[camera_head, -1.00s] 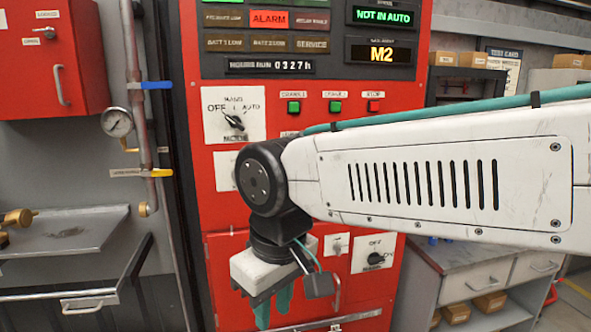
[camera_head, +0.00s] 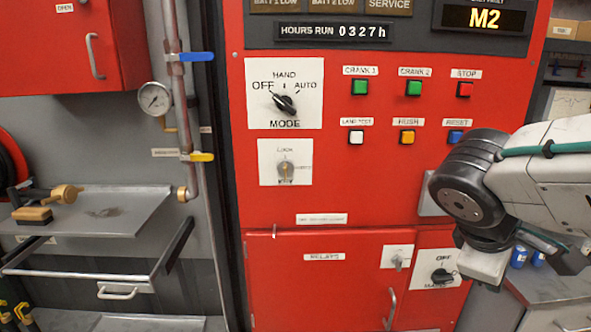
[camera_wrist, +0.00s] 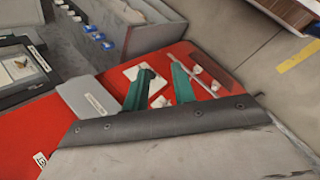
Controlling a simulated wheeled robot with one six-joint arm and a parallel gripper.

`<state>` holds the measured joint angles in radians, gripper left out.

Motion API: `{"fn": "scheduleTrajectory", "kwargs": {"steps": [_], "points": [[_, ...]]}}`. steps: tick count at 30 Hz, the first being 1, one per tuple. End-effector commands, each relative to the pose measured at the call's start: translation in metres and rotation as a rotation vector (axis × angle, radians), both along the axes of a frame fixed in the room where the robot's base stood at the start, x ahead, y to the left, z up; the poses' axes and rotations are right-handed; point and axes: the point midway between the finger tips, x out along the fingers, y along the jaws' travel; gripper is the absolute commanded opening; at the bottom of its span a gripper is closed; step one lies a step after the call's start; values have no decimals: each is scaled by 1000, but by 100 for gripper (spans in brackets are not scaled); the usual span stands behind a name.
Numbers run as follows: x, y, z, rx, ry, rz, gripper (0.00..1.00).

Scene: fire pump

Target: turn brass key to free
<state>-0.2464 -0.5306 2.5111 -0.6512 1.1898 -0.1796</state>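The brass key (camera_head: 286,172) sits upright in a white square plate (camera_head: 265,178) on the red panel, below the MODE knob. The plate has small lettering that seems to read LOCK above the key; the lettering at its right is too small to read. My gripper is off to the right of the key and lower; in the head view its fingers are hidden behind my wrist. In the wrist view my gripper (camera_wrist: 163,72) shows two green fingers, apart and empty, above the lower red panel with its small white knobs.
The MODE knob (camera_head: 285,102) is above the key, and coloured buttons (camera_head: 408,138) are to its right. A relays door (camera_head: 322,280) with a handle is below. A pipe with a gauge (camera_head: 155,98) and a metal tray (camera_head: 110,215) stand left. The panel before the key is clear.

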Motion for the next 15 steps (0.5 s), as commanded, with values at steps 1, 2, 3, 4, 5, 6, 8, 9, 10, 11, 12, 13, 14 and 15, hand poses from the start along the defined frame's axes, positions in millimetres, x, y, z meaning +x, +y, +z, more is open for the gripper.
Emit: {"fn": "scheduleTrajectory", "kwargs": {"steps": [1, 2, 3, 4, 5, 6, 8, 9, 10, 11, 12, 13, 14, 15], "points": [[24, 3, 4, -128, 28, 145, 26], [39, 6, 9, -209, 39, 233, 26], [60, 13, 17, -318, 52, 350, 26], [76, 20, 22, -400, 59, 439, 26], [91, 30, 27, -481, 66, 529, 26], [112, 47, 34, -593, 72, 649, 26], [140, 79, 43, -759, 78, 824, 26], [156, 103, 47, -867, 77, 936, 26], [167, 123, 50, -945, 75, 1015, 26], [175, 143, 52, -1021, 71, 1091, 26], [184, 171, 54, -1116, 63, 1182, 26], [189, 190, 55, -1182, 55, 1244, 26], [193, 208, 55, -1244, 47, 1299, 26], [196, 231, 55, -1319, 36, 1365, 26]]}}
